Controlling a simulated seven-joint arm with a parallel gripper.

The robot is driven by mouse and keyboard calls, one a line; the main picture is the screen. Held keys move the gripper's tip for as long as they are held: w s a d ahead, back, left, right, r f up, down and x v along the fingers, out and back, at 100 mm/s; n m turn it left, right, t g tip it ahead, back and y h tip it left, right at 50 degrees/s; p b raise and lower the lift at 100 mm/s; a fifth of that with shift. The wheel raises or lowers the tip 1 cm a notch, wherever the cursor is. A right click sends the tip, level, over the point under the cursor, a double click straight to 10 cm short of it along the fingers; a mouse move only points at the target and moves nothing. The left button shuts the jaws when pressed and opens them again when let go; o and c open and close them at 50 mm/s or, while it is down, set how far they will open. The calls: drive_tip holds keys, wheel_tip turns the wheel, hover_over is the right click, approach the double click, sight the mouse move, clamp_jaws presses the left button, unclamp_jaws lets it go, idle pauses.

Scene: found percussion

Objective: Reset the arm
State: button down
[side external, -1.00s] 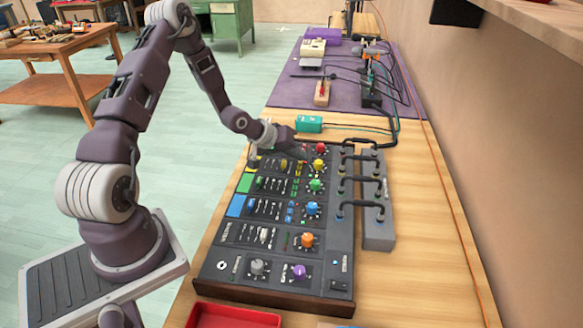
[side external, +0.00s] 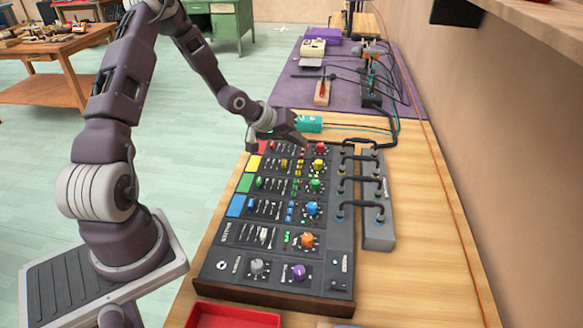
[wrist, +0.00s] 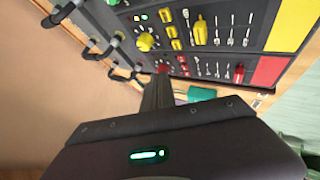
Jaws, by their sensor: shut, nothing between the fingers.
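My gripper (side external: 298,137) hangs above the far end of the dark control panel (side external: 214,268), near its red row, with its fingers shut and nothing between them. In the wrist view my shut fingers (wrist: 157,92) point toward the panel, apart from the yellow knob (wrist: 145,42) and the red knob (wrist: 163,67). The panel carries rows of coloured knobs, sliders and switches, with red, yellow, green and blue blocks along its left side. The orange knob (side external: 307,240) and purple knob (side external: 300,272) are in its near rows.
A grey patch box (side external: 376,235) with black cables stands right of the panel. A teal box (side external: 309,124) sits just beyond the panel, close to my gripper. A red tray (side external: 235,317) is at the near edge. A purple mat (side external: 285,98) holds tools and wires farther back.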

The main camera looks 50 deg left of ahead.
drive_tip(key=s+d+r+m+g+y, duration=0.25)
drive_tip(key=s+d+r, duration=0.4)
drive_tip(key=r, duration=0.35)
drive_tip(key=s+d+r+m+g+y, duration=0.1)
drive_tip(key=s+d+r+m, duration=0.3)
drive_tip(key=s+r, duration=0.45)
drive_tip(key=s+d+r+m+h, duration=0.1)
drive_tip(key=s+d, duration=0.3)
drive_tip(key=s, duration=0.4)
drive_tip(key=s+d+r+m+h, duration=0.1)
drive_tip(key=s+d+r+h, duration=0.1)
drive_tip(key=s+d, duration=0.3)
drive_tip(key=s, duration=0.4)
drive_tip(key=shift+r, duration=0.3)
